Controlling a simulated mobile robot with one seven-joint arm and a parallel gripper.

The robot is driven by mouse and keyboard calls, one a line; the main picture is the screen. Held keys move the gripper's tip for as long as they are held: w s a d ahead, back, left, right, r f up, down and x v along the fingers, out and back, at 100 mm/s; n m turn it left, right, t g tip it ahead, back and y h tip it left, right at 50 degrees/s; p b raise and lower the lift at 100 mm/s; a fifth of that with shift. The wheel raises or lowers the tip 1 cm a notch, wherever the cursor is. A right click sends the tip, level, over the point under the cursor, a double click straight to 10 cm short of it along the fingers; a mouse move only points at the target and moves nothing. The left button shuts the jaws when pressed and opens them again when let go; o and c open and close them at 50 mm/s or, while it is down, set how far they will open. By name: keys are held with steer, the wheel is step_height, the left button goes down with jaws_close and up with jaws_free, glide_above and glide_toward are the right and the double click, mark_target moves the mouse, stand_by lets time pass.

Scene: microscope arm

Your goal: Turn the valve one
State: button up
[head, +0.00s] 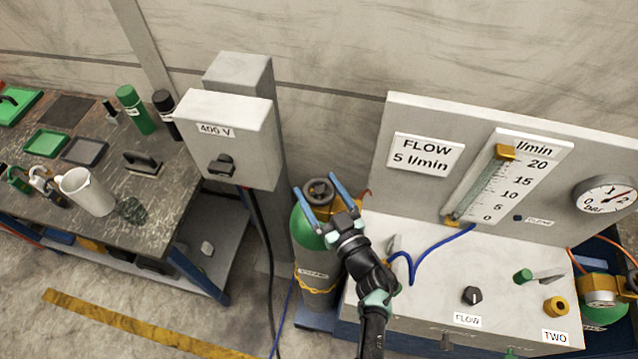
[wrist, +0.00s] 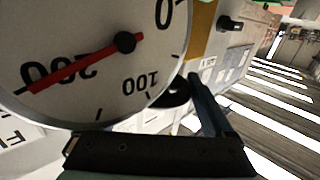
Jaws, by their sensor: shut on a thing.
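A green gas cylinder (head: 305,228) stands between the wall box and the panel bench. A dark round valve knob (head: 319,191) sits on its top. My gripper (head: 315,186) has its two blue fingers on either side of this knob and is shut on it. In the wrist view, a large round gauge (wrist: 85,60) fills the upper left, upside down, its red needle near 200. The label on the cylinder is too small to read surely.
A grey "400 V" box (head: 232,135) on a post stands left of the cylinder. The bench panel (head: 385,145) with a flow tube (head: 490,185) is right. A second green cylinder (head: 603,314) stands far right. A cluttered workbench (head: 150,215) is left.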

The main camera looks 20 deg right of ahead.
steer(key=shift+y, duration=0.5)
steer(key=o, duration=1.1)
steer(key=shift+s+d+b, duration=0.35)
steer(key=shift+s, duration=1.8)
steer(key=shift+s+d+b, duration=0.3)
steer(key=shift+s+d, duration=0.05)
steer(key=shift+s, duration=1.75)
steer(key=shift+s+d+b, duration=0.35)
steer(key=shift+s, duration=1.8)
